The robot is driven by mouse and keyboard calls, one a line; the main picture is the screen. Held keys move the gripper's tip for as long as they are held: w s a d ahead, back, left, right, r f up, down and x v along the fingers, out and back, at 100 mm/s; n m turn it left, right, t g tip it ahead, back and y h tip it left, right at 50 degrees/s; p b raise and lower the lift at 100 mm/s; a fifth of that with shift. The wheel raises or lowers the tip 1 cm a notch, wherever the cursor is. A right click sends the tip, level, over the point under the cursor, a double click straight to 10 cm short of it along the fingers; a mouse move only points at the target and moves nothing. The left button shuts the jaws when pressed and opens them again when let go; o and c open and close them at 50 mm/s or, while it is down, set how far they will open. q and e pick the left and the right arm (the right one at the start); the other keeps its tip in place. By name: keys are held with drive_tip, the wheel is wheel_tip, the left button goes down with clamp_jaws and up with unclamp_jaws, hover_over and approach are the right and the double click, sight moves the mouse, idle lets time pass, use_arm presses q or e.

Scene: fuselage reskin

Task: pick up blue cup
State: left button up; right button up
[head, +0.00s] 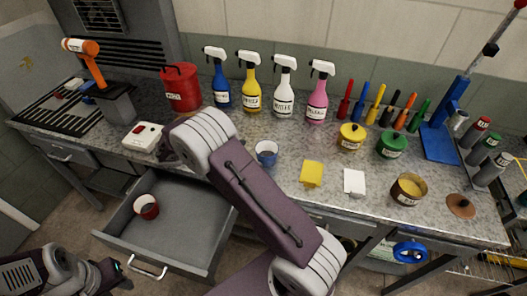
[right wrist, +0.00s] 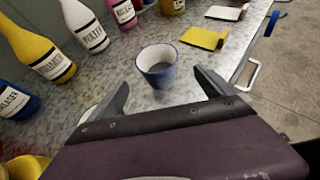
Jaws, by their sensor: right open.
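The blue cup (head: 266,153) stands upright on the speckled counter, in front of the spray bottles. In the right wrist view the blue cup (right wrist: 158,70) shows ahead, with its open rim up. My right gripper (right wrist: 161,84) is open and empty, its two fingers apart on either side of the line to the cup. The cup appears to lie just beyond the fingertips; I cannot tell any contact. In the head view my right arm hides most of that gripper. My left gripper (head: 112,275) is low at the left, away from the cup; its jaws are unclear.
Spray bottles (head: 283,88) and a red canister (head: 181,88) stand behind. An open drawer (head: 190,222) with a red cup (head: 147,207) juts out below the counter.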

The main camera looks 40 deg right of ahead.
sight(277, 146)
drive_tip(key=shift+s+a+r, duration=0.1)
drive_tip(key=shift+s+a, duration=0.05)
drive_tip(key=x, duration=0.6)
drive_tip(key=p+x, duration=0.1)
drive_tip(key=x, duration=0.3)
drive_tip(key=shift+w, duration=0.3)
drive_tip(key=shift+a, duration=0.2)
drive_tip(key=c, duration=1.4)
drive_tip(key=shift+c, duration=0.2)
drive_tip(key=r, duration=0.4)
drive_tip(key=shift+s+r, duration=0.3)
drive_tip(key=shift+s, duration=0.05)
drive_tip(key=s+r, duration=0.6)
drive_tip(key=s, duration=0.5)
drive_tip(key=shift+d+r+b, duration=0.2)
drive_tip(key=shift+d+b, duration=0.1)
drive_tip(key=shift+d, duration=0.2)
